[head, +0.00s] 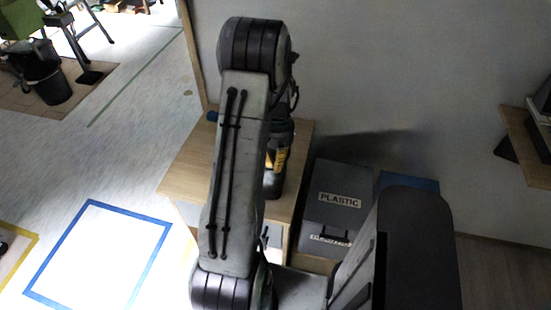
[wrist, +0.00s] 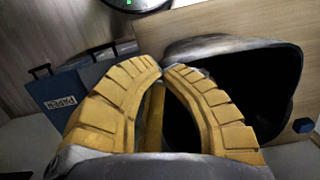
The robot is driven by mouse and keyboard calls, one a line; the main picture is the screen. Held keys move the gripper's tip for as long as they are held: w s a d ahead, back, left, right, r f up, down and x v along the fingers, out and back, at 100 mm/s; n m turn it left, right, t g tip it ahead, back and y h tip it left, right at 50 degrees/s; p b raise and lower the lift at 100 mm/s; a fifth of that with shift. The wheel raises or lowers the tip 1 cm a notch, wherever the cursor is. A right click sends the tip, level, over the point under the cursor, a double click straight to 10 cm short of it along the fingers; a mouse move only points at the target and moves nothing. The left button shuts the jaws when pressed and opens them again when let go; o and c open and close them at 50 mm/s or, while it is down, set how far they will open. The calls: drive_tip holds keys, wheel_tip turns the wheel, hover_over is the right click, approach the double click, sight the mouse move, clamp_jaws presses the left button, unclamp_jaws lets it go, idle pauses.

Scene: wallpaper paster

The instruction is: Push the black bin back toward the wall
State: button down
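The black bin (wrist: 255,75) is in the wrist view, at the right. Its wide open mouth and dark inside face me, and its left part is hidden behind my gripper. My gripper (wrist: 164,68) has two thick yellow ribbed fingers, bent inward so their tips nearly meet, with nothing seen held between them. The fingers overlap the bin's near left side in the picture; I cannot tell whether they touch it. In the head view my arm shows, but I cannot make out the gripper there. A dark bucket (head: 50,84) stands far left; I cannot tell whether it is the same bin.
A grey bin marked PLASTIC (head: 335,200) stands against the wall beside a wooden cabinet (head: 185,165). A blue bin marked PAPER (wrist: 62,100) shows left in the wrist view. A blue-taped floor square (head: 100,255) is clear. A shelf (head: 525,145) juts from the right.

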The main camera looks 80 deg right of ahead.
drive_tip(key=shift+p, duration=0.6)
drive_tip(key=shift+f+b, duration=0.6)
drive_tip(key=shift+b, duration=0.4)
